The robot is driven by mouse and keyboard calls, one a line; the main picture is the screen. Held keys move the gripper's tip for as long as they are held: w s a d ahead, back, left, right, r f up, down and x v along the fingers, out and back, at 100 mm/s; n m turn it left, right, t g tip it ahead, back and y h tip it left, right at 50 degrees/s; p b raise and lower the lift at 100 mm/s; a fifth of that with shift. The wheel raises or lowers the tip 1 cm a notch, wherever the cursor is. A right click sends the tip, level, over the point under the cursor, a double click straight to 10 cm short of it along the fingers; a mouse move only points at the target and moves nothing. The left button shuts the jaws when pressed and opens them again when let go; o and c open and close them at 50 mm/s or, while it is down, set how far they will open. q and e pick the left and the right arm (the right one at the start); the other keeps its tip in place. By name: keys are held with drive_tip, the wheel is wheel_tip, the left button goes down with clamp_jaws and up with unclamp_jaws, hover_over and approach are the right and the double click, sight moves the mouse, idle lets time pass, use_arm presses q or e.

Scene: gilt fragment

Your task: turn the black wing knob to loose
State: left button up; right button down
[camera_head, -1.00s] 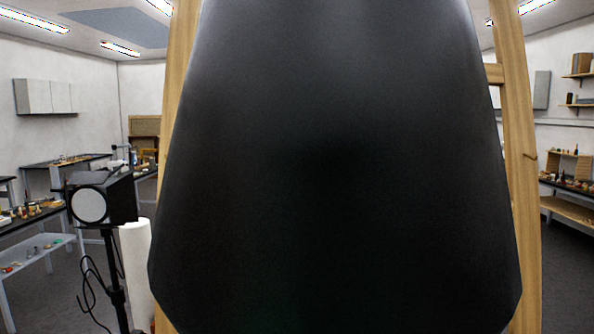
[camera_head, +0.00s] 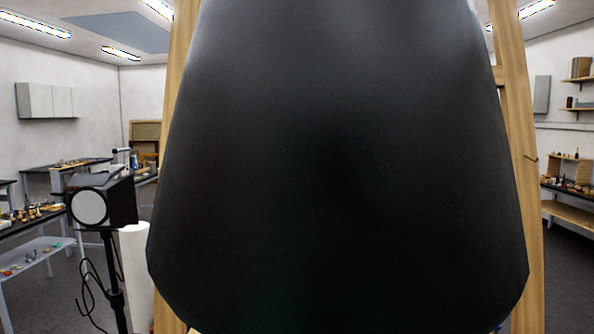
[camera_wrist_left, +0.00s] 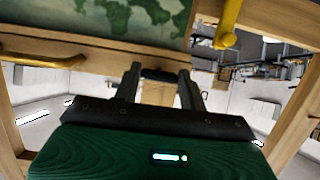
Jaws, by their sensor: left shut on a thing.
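In the left wrist view, my left gripper (camera_wrist_left: 160,80) reaches to a wooden frame. Its two dark fingers are shut on the black wing knob (camera_wrist_left: 160,74), which shows as a small dark bar between the fingertips. The fingers hide part of the knob, and its exact angle is hard to tell. The wooden frame (camera_wrist_left: 85,57) runs behind it, with a green painted panel (camera_wrist_left: 120,15) beside the knob. In the head view, a large black shape covers the middle and hides the knob and the left gripper. My right gripper is not in view.
The frame's wooden uprights (camera_head: 515,150) show at both sides of the black shape. A black lamp on a stand (camera_head: 102,205) and a white roll (camera_head: 136,275) stand at the left. Yellow curved pieces (camera_wrist_left: 228,25) sit near my left gripper. Benches are farther back.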

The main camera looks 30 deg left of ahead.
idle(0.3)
use_arm(q)
drive_tip(key=o, duration=1)
drive_tip(key=shift+s, duration=0.1)
drive_tip(key=b+v, duration=0.6)
drive_tip(key=v, duration=0.7)
drive_tip(key=shift+s+d+r, duration=0.2)
drive_tip(key=shift+r, duration=0.1)
